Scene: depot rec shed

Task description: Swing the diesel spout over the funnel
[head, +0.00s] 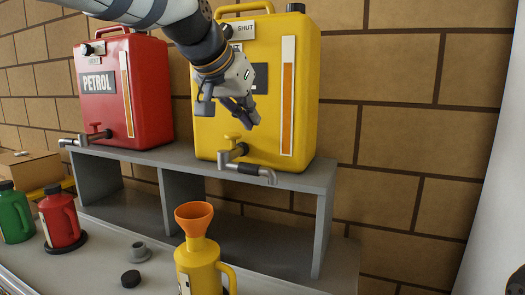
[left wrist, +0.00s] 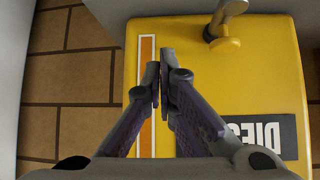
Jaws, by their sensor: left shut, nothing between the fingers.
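The yellow diesel can (head: 262,50) stands on the grey shelf. Its metal spout (head: 263,172), with a black sleeve, points right along the shelf's front edge. The yellow tap handle (head: 233,138) sits above the spout's root. The orange funnel (head: 194,217) stands in a yellow jug (head: 198,265), below and left of the spout's end. My left gripper (head: 252,119) is shut and empty, in front of the can above the spout. In the left wrist view the closed fingertips (left wrist: 160,72) lie before the can's level strip, with part of the spout (left wrist: 231,8) at the top edge.
A red petrol can (head: 122,85) with its own spout stands left on the shelf (head: 316,180). A green jug (head: 15,215), a red jug (head: 60,220), a grey fitting (head: 140,252) and a black cap (head: 130,279) are on the bench. The brick wall at right is clear.

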